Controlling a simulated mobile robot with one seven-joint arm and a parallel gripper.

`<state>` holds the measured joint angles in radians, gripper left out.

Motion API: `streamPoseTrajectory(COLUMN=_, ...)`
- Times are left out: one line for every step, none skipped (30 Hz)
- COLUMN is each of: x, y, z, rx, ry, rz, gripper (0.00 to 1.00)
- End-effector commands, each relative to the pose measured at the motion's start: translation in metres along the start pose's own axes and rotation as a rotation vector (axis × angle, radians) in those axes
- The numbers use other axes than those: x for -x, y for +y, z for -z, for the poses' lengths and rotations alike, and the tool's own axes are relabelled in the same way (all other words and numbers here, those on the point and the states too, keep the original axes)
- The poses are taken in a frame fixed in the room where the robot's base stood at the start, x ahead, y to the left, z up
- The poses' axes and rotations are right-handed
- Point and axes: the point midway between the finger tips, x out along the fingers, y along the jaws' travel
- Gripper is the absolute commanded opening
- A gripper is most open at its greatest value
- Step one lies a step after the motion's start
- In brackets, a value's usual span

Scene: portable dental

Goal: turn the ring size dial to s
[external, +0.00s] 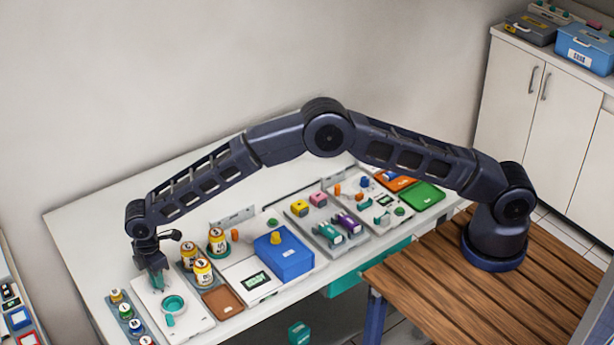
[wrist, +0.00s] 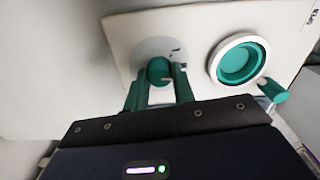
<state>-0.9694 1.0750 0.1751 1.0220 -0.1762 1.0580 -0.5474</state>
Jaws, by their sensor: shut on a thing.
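A white panel (external: 191,322) lies near the left end of the table and fills much of the wrist view (wrist: 200,25). On it sits a small round green dial (wrist: 158,69) on a pale grey disc, with a small dark mark beside it, too small to read. My gripper (wrist: 160,84) is shut on the dial, one green finger on each side. In the external view my gripper (external: 157,281) is over the panel's back part and hides the dial. A teal ring in a white rim (wrist: 238,61) is right of the dial; it also shows in the external view (external: 174,304).
A strip of small capped bottles (external: 125,311) stands left of the panel. Several yellow-labelled jars (external: 203,272) stand close to its right, with a brown tray (external: 222,303) and a blue box (external: 284,260) beyond. A teal handle (wrist: 273,90) sticks out near the ring.

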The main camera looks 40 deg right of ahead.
Motion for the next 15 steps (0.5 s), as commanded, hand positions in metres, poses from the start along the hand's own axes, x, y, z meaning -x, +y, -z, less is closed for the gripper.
streamPoseTrajectory(x=0.0004, y=0.0002, z=0.0000, rx=-0.033, ry=0.000, rz=-0.001, gripper=0.03)
streamPoseTrajectory(x=0.0004, y=0.0003, z=0.0000, rx=-0.056, ry=0.000, rz=-0.001, gripper=0.03)
streamPoseTrajectory(x=0.0004, y=0.0003, z=0.0000, rx=-0.088, ry=0.000, rz=-0.001, gripper=0.03)
streamPoseTrajectory(x=0.0004, y=0.0003, z=0.0001, rx=-0.113, ry=0.000, rz=-0.001, gripper=0.03)
streamPoseTrajectory(x=0.0004, y=0.0002, z=0.0001, rx=-0.139, ry=0.000, rz=-0.001, gripper=0.03)
streamPoseTrajectory(x=0.0004, y=0.0001, z=0.0002, rx=-0.173, ry=0.000, rz=-0.001, gripper=0.03)
streamPoseTrajectory(x=0.0004, y=0.0000, z=0.0003, rx=-0.199, ry=0.000, rz=-0.001, gripper=0.03)
streamPoseTrajectory(x=0.0004, y=-0.0001, z=0.0004, rx=-0.224, ry=0.000, rz=-0.001, gripper=0.03)
streamPoseTrajectory(x=0.0004, y=-0.0001, z=0.0004, rx=-0.258, ry=0.000, rz=-0.001, gripper=0.03)
streamPoseTrajectory(x=0.0004, y=-0.0001, z=0.0004, rx=-0.283, ry=0.000, rz=-0.001, gripper=0.03)
streamPoseTrajectory(x=0.0004, y=-0.0001, z=0.0003, rx=-0.308, ry=0.000, rz=-0.001, gripper=0.03)
streamPoseTrajectory(x=0.0004, y=0.0001, z=0.0003, rx=-0.339, ry=0.000, rz=-0.001, gripper=0.03)
streamPoseTrajectory(x=0.0004, y=0.0001, z=0.0002, rx=-0.362, ry=0.000, rz=-0.001, gripper=0.03)
streamPoseTrajectory(x=0.0004, y=0.0002, z=0.0002, rx=-0.384, ry=0.000, rz=-0.001, gripper=0.03)
streamPoseTrajectory(x=0.0004, y=0.0003, z=0.0001, rx=-0.412, ry=0.000, rz=-0.001, gripper=0.03)
